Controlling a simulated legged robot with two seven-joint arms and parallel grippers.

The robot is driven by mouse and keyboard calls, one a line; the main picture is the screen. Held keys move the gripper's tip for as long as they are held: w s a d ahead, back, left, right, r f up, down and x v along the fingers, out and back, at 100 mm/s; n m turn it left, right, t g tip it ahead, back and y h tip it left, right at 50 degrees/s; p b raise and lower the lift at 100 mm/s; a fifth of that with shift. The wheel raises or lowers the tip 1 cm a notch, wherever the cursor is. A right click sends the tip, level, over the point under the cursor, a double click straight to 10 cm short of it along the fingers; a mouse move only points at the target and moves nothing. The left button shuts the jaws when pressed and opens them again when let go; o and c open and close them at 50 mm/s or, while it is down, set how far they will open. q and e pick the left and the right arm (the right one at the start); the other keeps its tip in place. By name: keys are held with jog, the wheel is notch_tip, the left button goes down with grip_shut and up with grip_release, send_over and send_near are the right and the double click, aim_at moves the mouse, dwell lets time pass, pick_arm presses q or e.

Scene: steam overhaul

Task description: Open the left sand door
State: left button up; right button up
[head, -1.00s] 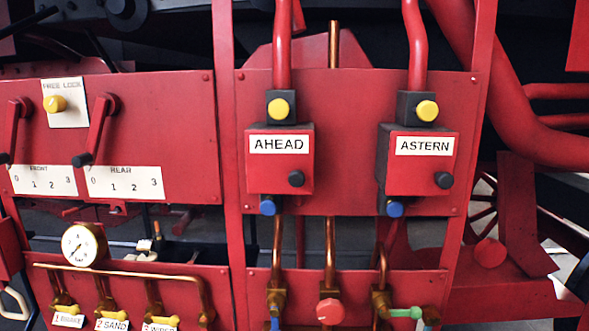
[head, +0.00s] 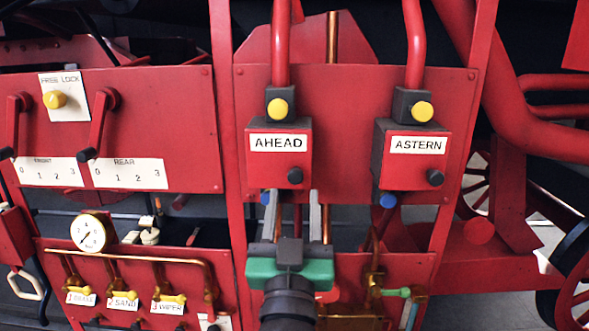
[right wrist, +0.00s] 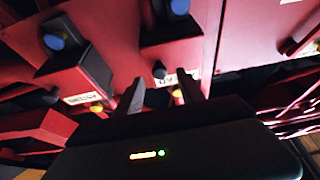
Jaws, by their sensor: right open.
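No part is labelled as a sand door; two red boxes with black sides are on the panel. The left box (head: 264,168) reads AHEAD and has a black knob (head: 295,176). The right box (head: 408,172) reads ASTERN and has a black knob (head: 435,178). Both boxes look closed. My right gripper (head: 293,202) is open, its fingertips pointing up just below the AHEAD box. In the right wrist view, a dark knob (right wrist: 159,69) shows between the spread fingers (right wrist: 160,92), apart from them. My left gripper is not in view.
Red pipes (head: 281,50) run down into the boxes from above. Lower left are a round gauge (head: 90,232), a copper pipe (head: 130,259) and yellow valves. Levers (head: 101,122) and a FREE LOCK plate (head: 63,80) are at upper left.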

aim_at(295, 181)
jog(key=p+x, duration=0.1)
jog(key=x, duration=0.3)
jog(key=shift+w+a+r, duration=0.15)
jog(key=shift+w, duration=0.2)
jog(key=shift+s+d, duration=0.1)
jog(key=shift+d, duration=0.15)
jog(key=shift+c, duration=0.5)
jog(key=shift+c, duration=1.1)
grip_shut()
